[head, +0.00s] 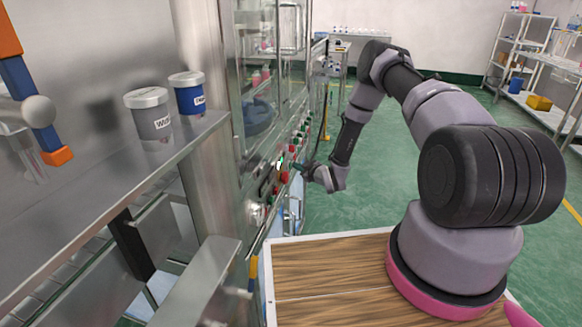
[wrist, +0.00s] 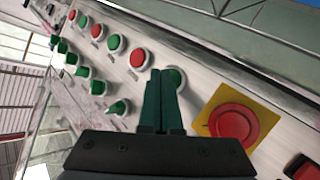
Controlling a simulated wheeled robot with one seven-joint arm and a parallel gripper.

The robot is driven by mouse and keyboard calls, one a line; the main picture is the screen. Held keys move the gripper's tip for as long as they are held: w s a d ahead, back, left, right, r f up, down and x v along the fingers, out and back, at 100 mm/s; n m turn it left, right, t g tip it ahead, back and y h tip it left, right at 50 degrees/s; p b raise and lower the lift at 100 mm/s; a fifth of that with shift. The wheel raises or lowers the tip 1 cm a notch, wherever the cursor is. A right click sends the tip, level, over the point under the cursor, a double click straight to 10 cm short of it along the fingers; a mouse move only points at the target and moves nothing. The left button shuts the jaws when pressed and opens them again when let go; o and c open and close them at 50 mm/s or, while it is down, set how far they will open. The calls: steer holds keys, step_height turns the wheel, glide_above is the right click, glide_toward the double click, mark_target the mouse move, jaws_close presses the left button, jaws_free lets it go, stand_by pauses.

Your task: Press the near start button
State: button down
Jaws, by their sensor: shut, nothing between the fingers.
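The control panel (head: 268,182) is on the front of the machine, with red and green buttons in rows. In the wrist view, the nearest green button (wrist: 177,77) shows just behind and right of my fingertips, partly hidden by them. My gripper (wrist: 162,72) is shut and empty, with its dark green fingers pointing at the panel beside that button. I cannot tell whether they touch it. In the head view my gripper (head: 297,166) is close to the panel face. A red button (wrist: 138,58) lies just left of the fingertips.
A large red mushroom button (wrist: 234,122) on a yellow plate is right of my fingers. Another green button (wrist: 116,43) and several green knobs (wrist: 118,107) lie to the left. Two lidded jars (head: 150,114) (head: 188,95) stand on a steel shelf. Green floor (head: 385,160) is open beyond.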

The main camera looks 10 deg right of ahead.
steer(key=shift+s+d, duration=0.2)
steer(key=shift+d, duration=0.25)
steer(key=shift+s+d, duration=0.3)
steer(key=shift+d, duration=0.45)
steer(key=shift+s+d, duration=0.35)
steer(key=shift+d, duration=0.45)
steer(key=shift+s+d, duration=0.3)
steer(key=shift+d, duration=0.45)
